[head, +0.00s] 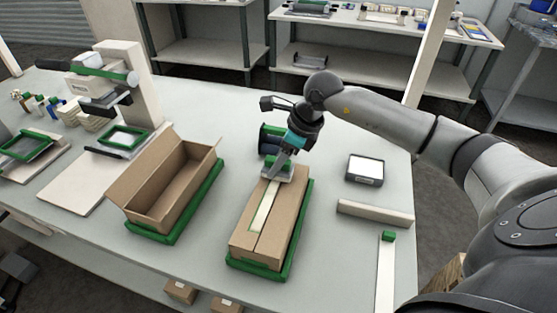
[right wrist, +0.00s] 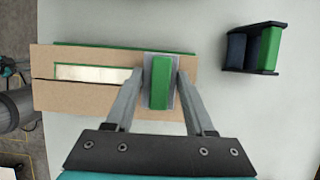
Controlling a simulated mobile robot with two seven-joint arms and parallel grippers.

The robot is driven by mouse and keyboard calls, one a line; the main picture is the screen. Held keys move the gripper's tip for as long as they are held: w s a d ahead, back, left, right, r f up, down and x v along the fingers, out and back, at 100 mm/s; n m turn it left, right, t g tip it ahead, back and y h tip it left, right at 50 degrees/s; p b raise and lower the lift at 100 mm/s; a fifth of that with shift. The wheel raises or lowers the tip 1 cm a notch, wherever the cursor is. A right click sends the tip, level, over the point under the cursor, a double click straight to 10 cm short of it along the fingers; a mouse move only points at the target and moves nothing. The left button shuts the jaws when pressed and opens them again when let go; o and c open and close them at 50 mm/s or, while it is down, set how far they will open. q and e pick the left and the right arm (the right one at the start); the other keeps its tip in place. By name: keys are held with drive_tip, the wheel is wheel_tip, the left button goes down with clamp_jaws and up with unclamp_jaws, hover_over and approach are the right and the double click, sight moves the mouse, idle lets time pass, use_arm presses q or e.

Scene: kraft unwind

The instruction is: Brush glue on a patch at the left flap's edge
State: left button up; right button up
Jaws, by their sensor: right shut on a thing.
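The closed carton (head: 282,222) sits on a green tray (head: 289,262). Two brown flaps meet along its top at a lengthwise seam. A pale strip with a green outline (head: 263,208) lies along the left flap beside the seam; it also shows in the right wrist view (right wrist: 90,73). My right gripper (head: 288,163) is shut on a tool with a green block and grey plate (right wrist: 160,85), at the strip's far end over the flaps. Whether the tool touches the cardboard I cannot tell; its underside is hidden. My left gripper is out of view.
An open carton (head: 150,205) stands on another green tray to the left. A dark holder with a green roll (head: 270,138) stands just beyond the closed carton. A black-framed white pad (head: 365,169) and a pale bar (head: 375,213) lie to the right. Table between the cartons is clear.

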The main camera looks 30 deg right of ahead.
drive_tip(key=shift+f, duration=0.3)
idle(0.4)
drive_tip(key=shift+s+a+r, duration=0.1)
drive_tip(key=shift+s+a, duration=0.4)
drive_tip(key=shift+a, duration=0.05)
drive_tip(key=shift+s+a+f+p, duration=0.2)
drive_tip(key=shift+s+a+p, duration=0.1)
drive_tip(key=shift+s+a, duration=1.1)
drive_tip(key=shift+s+a+r, duration=0.1)
drive_tip(key=shift+s+a, duration=0.6)
drive_tip(key=shift+a, duration=0.35)
drive_tip(key=shift+s+a, duration=1.1)
drive_tip(key=shift+a, duration=0.15)
drive_tip(key=shift+s+a, duration=1.05)
drive_tip(key=shift+a, duration=0.2)
drive_tip(key=shift+w+d+b, duration=1.1)
drive_tip(key=shift+w+d, duration=0.7)
drive_tip(key=shift+d, duration=0.25)
drive_tip(key=shift+w+d+b, duration=1.1)
drive_tip(key=shift+w+d, duration=0.65)
drive_tip(key=shift+d, duration=0.3)
drive_tip(key=shift+w+d+b, duration=0.5)
drive_tip(key=shift+w+d, duration=0.75)
drive_tip(key=shift+d, duration=0.2)
